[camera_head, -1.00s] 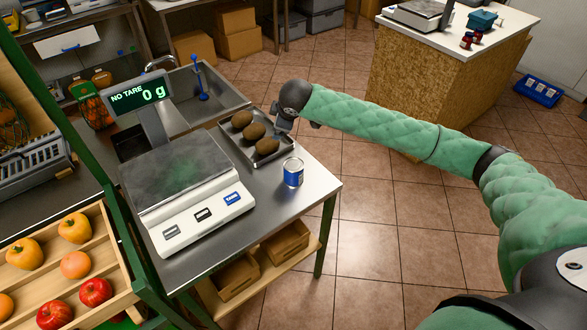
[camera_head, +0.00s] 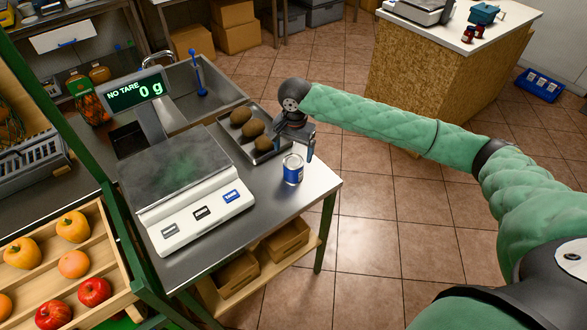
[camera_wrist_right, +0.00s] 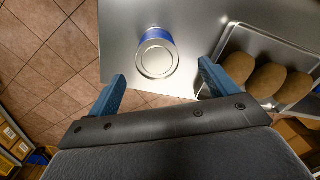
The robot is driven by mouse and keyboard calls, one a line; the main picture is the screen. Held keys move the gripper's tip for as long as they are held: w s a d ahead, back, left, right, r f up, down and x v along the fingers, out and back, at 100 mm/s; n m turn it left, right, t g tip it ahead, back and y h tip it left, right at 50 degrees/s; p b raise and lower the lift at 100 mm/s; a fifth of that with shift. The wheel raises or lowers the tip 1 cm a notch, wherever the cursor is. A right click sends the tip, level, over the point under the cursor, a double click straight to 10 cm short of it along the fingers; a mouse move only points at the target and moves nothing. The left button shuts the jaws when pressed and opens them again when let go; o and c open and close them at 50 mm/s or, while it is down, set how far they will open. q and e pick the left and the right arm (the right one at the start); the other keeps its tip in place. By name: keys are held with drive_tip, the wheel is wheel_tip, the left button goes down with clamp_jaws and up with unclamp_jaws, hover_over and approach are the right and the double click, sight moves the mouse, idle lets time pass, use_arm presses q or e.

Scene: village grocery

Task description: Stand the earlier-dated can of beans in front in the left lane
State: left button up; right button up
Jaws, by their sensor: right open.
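A small can with a blue and white label (camera_head: 293,170) stands upright on the steel counter near its right corner. It also shows from above in the right wrist view (camera_wrist_right: 157,55), with its bare metal lid facing up. No date can be read on it. My right gripper (camera_head: 294,150) is just behind and above the can, fingers pointing down, open and empty. In the wrist view its two blue fingers (camera_wrist_right: 160,88) are spread on either side of the can's line, apart from it. My left gripper is out of view. No lane shows clearly.
A metal tray (camera_head: 226,146) with brown potato-like items lies behind the can. A scale (camera_head: 180,165) reading 0 g stands to its left. A sink (camera_head: 217,82) lies behind, and a wooden crate of fruit (camera_head: 122,262) is at lower left. Floor is free right of the counter.

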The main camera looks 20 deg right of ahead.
sight(293, 161)
drive_tip(key=m, duration=0.3)
drive_tip(key=shift+s+d, duration=0.1)
drive_tip(key=shift+d, duration=0.1)
drive_tip(key=shift+m, duration=1.1)
drive_tip(key=shift+f+p, duration=0.5)
drive_tip(key=shift+f, duration=0.75)
drive_tip(key=f+p, duration=0.2)
drive_tip(key=f, duration=0.2)
drive_tip(key=shift+a+f, duration=0.1)
drive_tip(key=shift+a, duration=0.1)
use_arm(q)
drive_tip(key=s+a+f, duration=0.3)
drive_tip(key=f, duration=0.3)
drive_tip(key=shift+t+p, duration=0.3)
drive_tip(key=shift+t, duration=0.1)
use_arm(e)
drive_tip(key=shift+f, duration=0.55)
drive_tip(key=shift+c, duration=0.3)
drive_tip(key=c, duration=1.2)
drive_tip(key=shift+c, duration=0.2)
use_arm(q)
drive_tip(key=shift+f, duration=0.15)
use_arm(e)
drive_tip(key=shift+r, duration=0.1)
